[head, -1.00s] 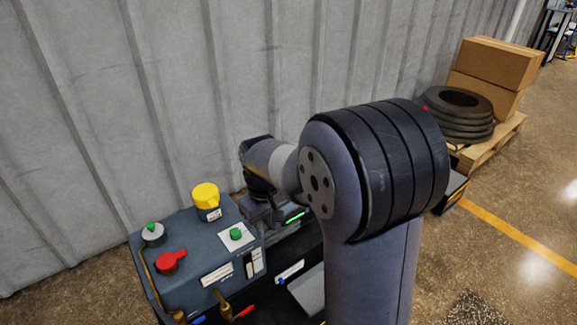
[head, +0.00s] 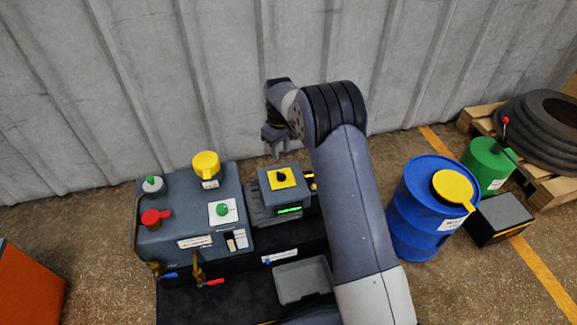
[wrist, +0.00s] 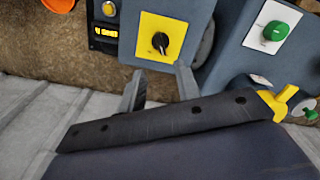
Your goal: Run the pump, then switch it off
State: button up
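A grey box carries a yellow plate with a black rotary knob (head: 281,178). A lit green display (head: 289,210) is on its front. In the wrist view the knob (wrist: 160,42) is just beyond the fingertips. My gripper (head: 276,146) is beyond the box, near the wall, apart from the knob. The wrist view shows its two fingers (wrist: 160,82) spread with nothing between them. A green push button (head: 222,209) on a white plate sits on the larger grey cabinet (head: 178,215) to the left. The button (wrist: 275,31) also shows in the wrist view.
The cabinet top bears a yellow handle (head: 206,165), a red handle (head: 155,217) and a green-topped knob (head: 152,184). Brass valves are at its front. A grey tray (head: 301,281) lies in front. A blue drum (head: 425,208) stands right of my arm. The wall is close behind.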

aim_at(281, 173)
notch_tip(281, 173, down, 10)
jog(key=shift+f+b, duration=0.1)
jog(key=shift+b, duration=1.05)
jog(key=shift+c, duration=0.3)
grip_shut()
